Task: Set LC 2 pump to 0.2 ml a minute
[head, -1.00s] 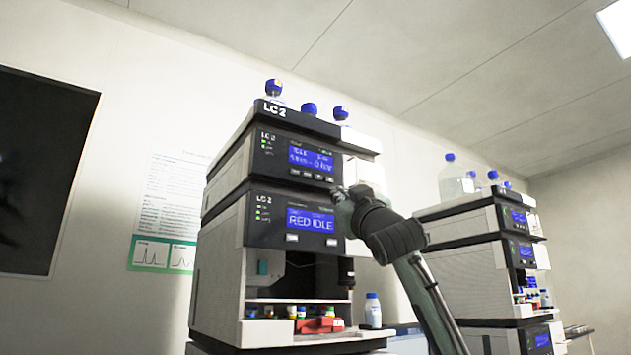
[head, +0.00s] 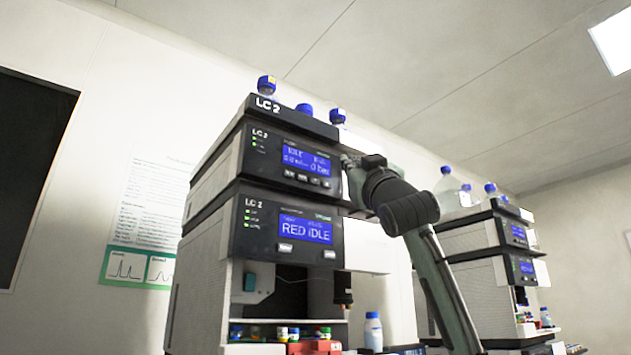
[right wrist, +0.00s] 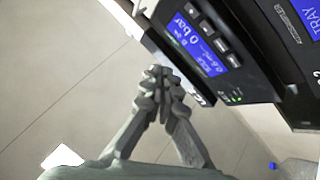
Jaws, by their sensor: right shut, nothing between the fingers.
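The LC 2 stack stands mid-picture in the head view. Its pump module (head: 262,152) has a blue display (head: 306,161) with a row of small buttons (head: 307,178) under it. In the right wrist view the pump display (right wrist: 203,48) shows "0 bar" and a small flow line that I cannot read surely, with the buttons (right wrist: 214,34) alongside. My right gripper (head: 350,162) is at the right edge of the pump front, near button height. Its fingers (right wrist: 158,80) are shut and empty, apparently short of the panel. My left gripper is not in view.
Blue-capped bottles (head: 266,86) stand on top. A second stack (head: 480,240) is behind my right arm.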

